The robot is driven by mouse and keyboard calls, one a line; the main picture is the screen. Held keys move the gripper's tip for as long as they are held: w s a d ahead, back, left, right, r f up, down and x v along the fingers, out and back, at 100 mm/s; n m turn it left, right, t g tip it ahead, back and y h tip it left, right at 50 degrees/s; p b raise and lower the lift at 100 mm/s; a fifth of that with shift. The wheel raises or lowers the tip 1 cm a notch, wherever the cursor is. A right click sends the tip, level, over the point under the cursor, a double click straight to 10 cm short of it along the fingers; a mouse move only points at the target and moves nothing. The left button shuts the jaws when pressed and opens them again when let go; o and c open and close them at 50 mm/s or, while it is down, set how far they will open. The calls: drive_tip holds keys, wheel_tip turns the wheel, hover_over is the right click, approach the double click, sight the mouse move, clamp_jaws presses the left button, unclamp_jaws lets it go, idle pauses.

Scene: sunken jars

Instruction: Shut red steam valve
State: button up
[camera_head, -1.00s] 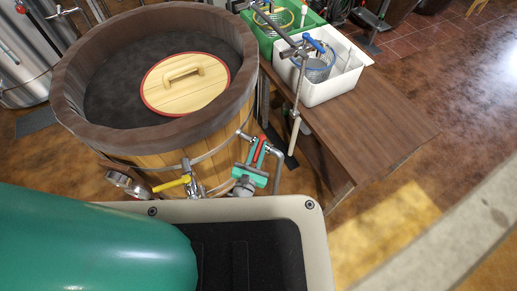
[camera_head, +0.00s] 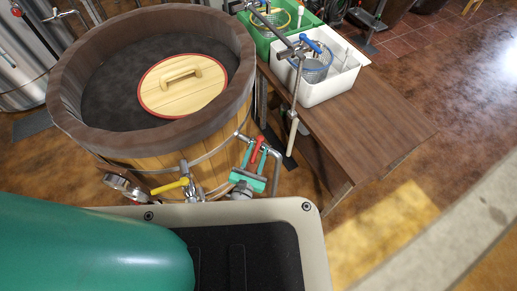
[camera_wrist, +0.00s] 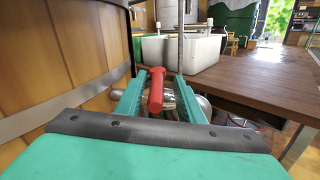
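The red steam valve handle (camera_head: 257,146) is on the metal pipework at the right side of the wooden tub. In the wrist view the red handle (camera_wrist: 156,90) points toward the camera, between the two teal fingers. My gripper (camera_head: 255,155) reaches the handle from the near side. In the wrist view my gripper (camera_wrist: 160,92) is open, with one finger on each side of the handle. A gap shows on both sides, widest on the right. The valve body is mostly hidden behind the gripper.
The wooden tub (camera_head: 68,105) with a round lid (camera_head: 183,86) stands close on the left. A yellow-handled valve (camera_head: 170,187) and a gauge (camera_head: 122,184) are left of my gripper. A wooden bench (camera_head: 370,120) with a white basin (camera_head: 345,81) is at right.

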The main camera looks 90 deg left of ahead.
drive_tip(key=v, duration=0.9)
drive_tip(key=shift+s, duration=0.2)
drive_tip(key=shift+d, duration=0.1)
drive_tip(key=shift+c, duration=0.4)
